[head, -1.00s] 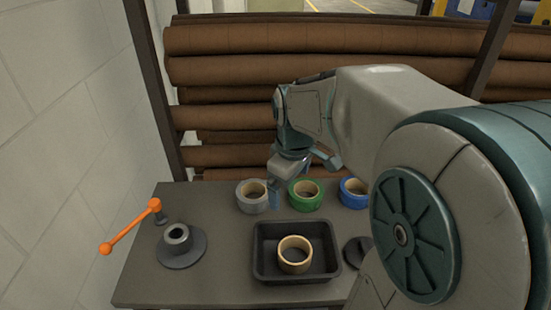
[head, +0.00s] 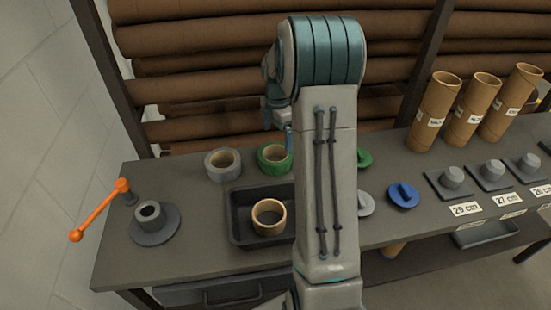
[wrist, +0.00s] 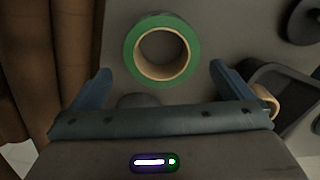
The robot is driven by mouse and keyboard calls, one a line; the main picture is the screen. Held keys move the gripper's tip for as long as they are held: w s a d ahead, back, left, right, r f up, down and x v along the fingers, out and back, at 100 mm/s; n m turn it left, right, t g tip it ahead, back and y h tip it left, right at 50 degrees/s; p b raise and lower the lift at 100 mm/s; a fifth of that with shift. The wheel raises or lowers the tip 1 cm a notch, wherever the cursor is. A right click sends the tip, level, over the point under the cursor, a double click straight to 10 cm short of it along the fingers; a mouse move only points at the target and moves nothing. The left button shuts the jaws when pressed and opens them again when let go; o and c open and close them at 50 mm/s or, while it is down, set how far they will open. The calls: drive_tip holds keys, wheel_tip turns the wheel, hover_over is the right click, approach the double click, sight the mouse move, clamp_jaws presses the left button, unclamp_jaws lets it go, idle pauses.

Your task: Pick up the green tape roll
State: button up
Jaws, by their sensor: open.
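The green tape roll (head: 267,165) lies flat on the grey table behind the black tray in the head view, its right side close to my arm. In the wrist view the green tape roll (wrist: 129,54) shows from above as a ring with a tan core. My gripper (wrist: 159,72) is open and empty. Its two blue fingers are spread left and right, with the roll ahead of and between them, apart from both. In the head view my gripper is mostly hidden by my arm; one blue finger shows beside the roll.
A grey tape roll (head: 219,169) lies left of the green one. The black tray (head: 236,225) holds a tan roll (head: 258,222). A dark spindle (head: 152,232) and orange crank (head: 98,212) are at left. Cardboard tubes (head: 436,112) stand at right. Brown rolls (head: 190,85) are stacked behind.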

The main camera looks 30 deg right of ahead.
sight(275, 155)
wheel_tip(275, 155, down, 4)
drive_tip(key=shift+r, duration=0.15)
drive_tip(key=shift+s+a+f+p, duration=0.1)
drive_tip(key=shift+a+f+p, duration=0.15)
drive_tip(key=shift+f, duration=1.15)
drive_tip(key=shift+a+f+p, duration=0.1)
drive_tip(key=shift+f+p, duration=0.1)
drive_tip(key=shift+f, duration=1.15)
drive_tip(key=shift+c, duration=0.3)
drive_tip(key=c, duration=0.7)
